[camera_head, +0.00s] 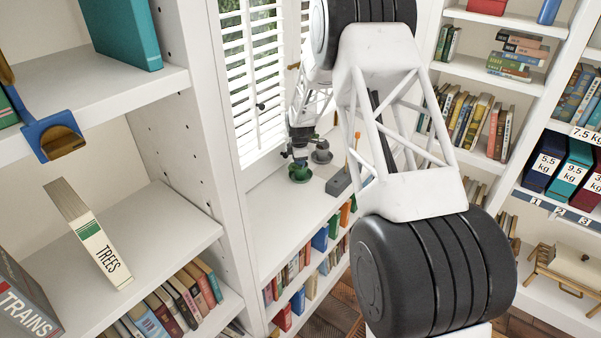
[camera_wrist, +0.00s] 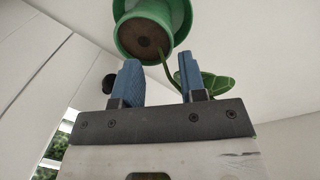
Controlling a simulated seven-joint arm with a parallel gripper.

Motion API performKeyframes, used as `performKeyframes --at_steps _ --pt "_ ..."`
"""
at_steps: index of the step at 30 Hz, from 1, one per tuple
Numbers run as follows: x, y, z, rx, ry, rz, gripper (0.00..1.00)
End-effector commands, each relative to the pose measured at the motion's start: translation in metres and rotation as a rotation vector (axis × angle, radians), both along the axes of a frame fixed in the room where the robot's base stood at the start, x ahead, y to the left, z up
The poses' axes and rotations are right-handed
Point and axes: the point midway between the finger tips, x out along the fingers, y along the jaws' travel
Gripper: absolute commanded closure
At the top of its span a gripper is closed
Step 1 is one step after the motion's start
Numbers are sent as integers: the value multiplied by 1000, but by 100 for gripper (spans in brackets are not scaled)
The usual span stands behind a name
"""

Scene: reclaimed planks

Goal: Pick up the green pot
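The green pot (camera_head: 299,175) stands on the white window-side shelf in the head view. In the wrist view the green pot (camera_wrist: 123,42) is at the top, just past my fingertips, with its rim and brown soil facing the camera. A green stem runs from it down to leaves (camera_wrist: 205,83) by the right finger. My gripper (camera_head: 299,160) is above the pot in the head view, small and dark there. In the wrist view my gripper (camera_wrist: 161,65) has its two blue fingers apart, with no pot between them. Whether a finger touches a leaf I cannot tell.
A grey pot (camera_head: 322,154) stands close to the right of the green one. A grey block-like thing with an orange upright part (camera_head: 340,183) is farther right. The window shutters (camera_head: 254,82) rise behind. The shelf (camera_head: 283,226) in front is clear.

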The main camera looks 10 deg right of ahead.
Motion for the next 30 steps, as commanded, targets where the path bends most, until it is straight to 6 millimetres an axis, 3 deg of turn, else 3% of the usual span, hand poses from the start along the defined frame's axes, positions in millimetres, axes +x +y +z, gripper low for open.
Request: performKeyframes --at_steps 6,23,30 --pt "2 0 -14 0 0 0 62" --pt "2 0 -15 0 0 0 62" --pt "2 0 -15 0 0 0 99"
